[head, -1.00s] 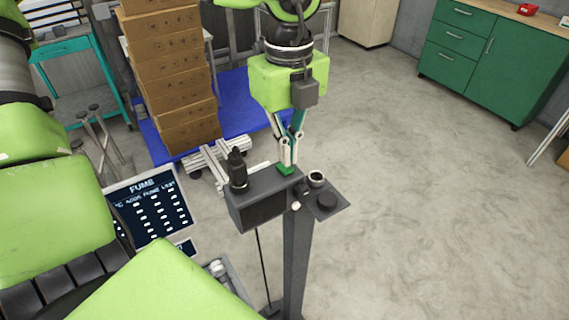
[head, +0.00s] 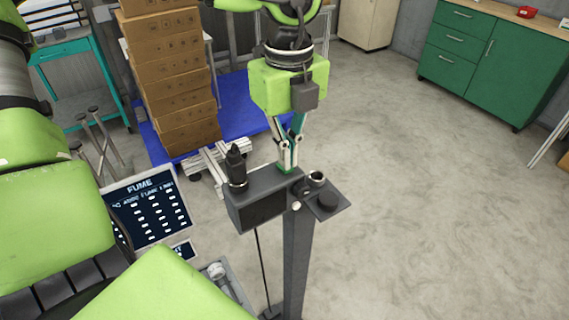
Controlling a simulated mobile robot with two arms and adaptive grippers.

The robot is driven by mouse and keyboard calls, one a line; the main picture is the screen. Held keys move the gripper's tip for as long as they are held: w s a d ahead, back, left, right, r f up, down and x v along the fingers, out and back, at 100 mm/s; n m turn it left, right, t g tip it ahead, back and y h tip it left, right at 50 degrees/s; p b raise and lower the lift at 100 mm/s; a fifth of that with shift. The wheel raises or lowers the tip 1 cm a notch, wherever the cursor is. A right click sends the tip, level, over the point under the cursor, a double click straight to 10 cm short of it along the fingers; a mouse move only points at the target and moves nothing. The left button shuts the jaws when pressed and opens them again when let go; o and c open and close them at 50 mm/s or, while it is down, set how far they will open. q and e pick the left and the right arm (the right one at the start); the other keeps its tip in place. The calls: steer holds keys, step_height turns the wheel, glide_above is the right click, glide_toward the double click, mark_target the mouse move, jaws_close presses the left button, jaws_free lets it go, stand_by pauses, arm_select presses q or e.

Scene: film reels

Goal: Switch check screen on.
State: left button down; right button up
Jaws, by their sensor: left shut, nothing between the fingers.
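A dark grey box on a post (head: 298,255) has a dark, blank front face (head: 262,213), which looks like the check screen. A small green piece (head: 287,170), perhaps its switch, shows at the back right of the box's top, mostly hidden by fingertips. My left gripper (head: 287,165) points down with its fingers shut and empty. Its tips are at the green piece and seem to touch it; I cannot tell whether it is pressed in. My right gripper is not in view.
A black upright fitting (head: 236,165) stands on the box's left end. A side plate with round knobs (head: 327,201) is at its right. A FUME board (head: 145,205) is lower left. Stacked cartons (head: 175,85) stand behind. The floor to the right is clear.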

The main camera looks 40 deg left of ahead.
arm_select(q)
steer(key=shift+f+b, duration=0.45)
steer(key=shift+b, duration=0.05)
steer(key=shift+r+p, duration=1.7)
steer(key=shift+r, duration=1.85)
